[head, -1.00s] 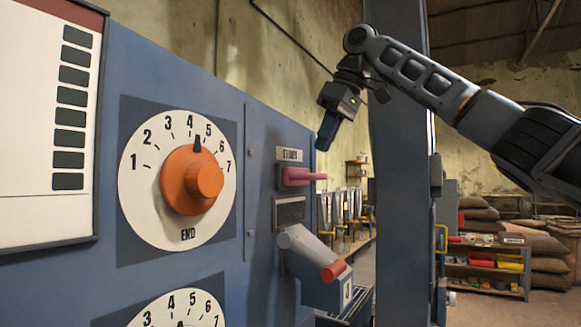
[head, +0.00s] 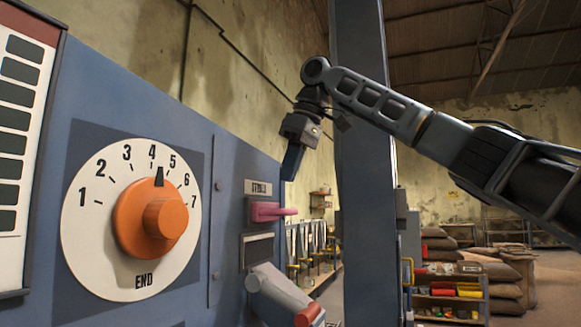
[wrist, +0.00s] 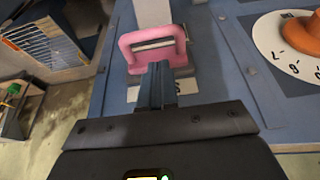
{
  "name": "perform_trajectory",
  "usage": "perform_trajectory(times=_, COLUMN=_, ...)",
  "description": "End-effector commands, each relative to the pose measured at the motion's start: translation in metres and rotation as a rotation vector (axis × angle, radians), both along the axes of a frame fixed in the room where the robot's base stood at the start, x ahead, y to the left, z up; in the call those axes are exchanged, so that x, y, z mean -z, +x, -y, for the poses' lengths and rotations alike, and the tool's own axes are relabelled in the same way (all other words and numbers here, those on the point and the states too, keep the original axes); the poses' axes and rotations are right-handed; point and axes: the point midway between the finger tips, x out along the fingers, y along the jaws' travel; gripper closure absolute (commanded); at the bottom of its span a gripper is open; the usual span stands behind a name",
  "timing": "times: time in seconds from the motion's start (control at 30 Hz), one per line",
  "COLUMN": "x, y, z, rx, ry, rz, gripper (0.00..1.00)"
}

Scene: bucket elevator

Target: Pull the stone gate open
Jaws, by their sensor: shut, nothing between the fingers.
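A pink handle (head: 270,211) sticks out from the blue panel, under a small label (head: 258,187) whose blurred word seems to read STONES. It also shows in the wrist view as a wide pink loop (wrist: 130,46) at the top centre. My gripper (head: 290,176) is shut and empty, pointing down, above and slightly right of the handle in the head view. In the wrist view the shut fingers (wrist: 157,68) overlap the handle's near edge and partly hide the label. I cannot tell whether they touch the handle.
An orange dial (head: 150,217) is to the left on the panel. A blue-grey post (head: 362,200) stands to the right, behind my arm. Shelves with bins (head: 450,290) and sacks (head: 505,275) are farther back.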

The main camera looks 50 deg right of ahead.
Motion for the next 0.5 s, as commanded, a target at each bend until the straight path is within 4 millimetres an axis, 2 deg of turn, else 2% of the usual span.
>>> perform_trajectory(times=0.2, x=0.037, y=0.012, z=-0.004, rx=0.000, ry=-0.001, rz=-0.002, gripper=1.00)
perform_trajectory(times=0.5, x=0.062, y=0.021, z=-0.008, rx=0.000, ry=0.000, rz=0.000, gripper=1.00)
